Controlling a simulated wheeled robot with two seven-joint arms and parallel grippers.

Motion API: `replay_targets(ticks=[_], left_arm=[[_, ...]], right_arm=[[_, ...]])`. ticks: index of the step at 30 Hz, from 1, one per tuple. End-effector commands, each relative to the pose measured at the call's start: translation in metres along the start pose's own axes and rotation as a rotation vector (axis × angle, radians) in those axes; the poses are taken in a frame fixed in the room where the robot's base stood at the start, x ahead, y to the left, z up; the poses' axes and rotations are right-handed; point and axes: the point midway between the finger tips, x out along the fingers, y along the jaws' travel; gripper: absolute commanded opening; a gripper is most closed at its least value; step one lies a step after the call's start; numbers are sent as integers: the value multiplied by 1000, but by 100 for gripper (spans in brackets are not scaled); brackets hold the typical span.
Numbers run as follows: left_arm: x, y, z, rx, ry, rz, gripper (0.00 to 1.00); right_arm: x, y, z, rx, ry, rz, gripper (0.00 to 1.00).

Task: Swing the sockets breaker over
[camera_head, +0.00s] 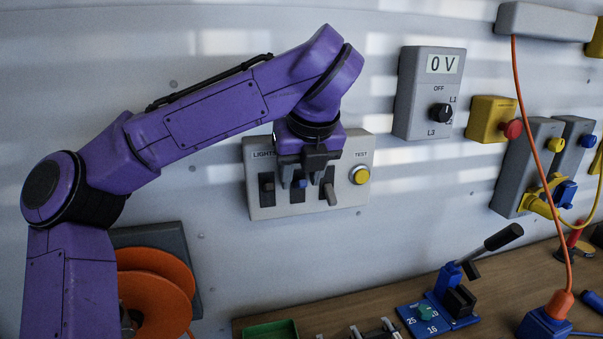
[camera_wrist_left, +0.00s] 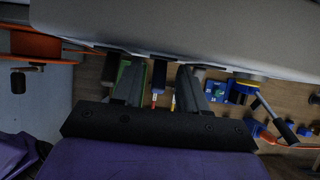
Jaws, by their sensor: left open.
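The grey breaker panel (camera_head: 350,205) hangs on the wall, with "LIGHTS" at its left and "TEST" at its right above a yellow button (camera_head: 360,175). The label over the middle lever is hidden by my left gripper (camera_head: 303,180), so I cannot read "sockets". My left gripper is open in front of the panel.
A grey meter box (camera_head: 429,95) reading 0 V and a yellow box with a red button (camera_head: 492,120) are to the right. An orange cable reel (camera_head: 155,295) hangs lower left. Below is a wooden bench (camera_head: 390,302) with a blue lever device (camera_head: 452,295).

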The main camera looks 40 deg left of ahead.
Motion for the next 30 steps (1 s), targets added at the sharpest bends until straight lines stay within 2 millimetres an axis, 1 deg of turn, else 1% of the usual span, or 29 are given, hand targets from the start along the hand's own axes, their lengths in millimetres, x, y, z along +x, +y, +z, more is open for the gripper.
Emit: replay_targets(ticks=[4,18,20,27,30], left_arm=[[-11,0,6,-1,-1,-1,43],[-61,0,34,-1,-2,-1,43],[-64,0,35,-1,-2,-1,43],[-62,0,34,0,0,-1,43],[-67,0,34,-1,-2,-1,43]], right_arm=[[-9,1,-4,0,0,0,43],[-49,4,-20,0,0,0,43],[-51,5,-21,0,0,0,43],[-48,4,-20,0,0,0,43],[-48,4,-20,0,0,0,43]])
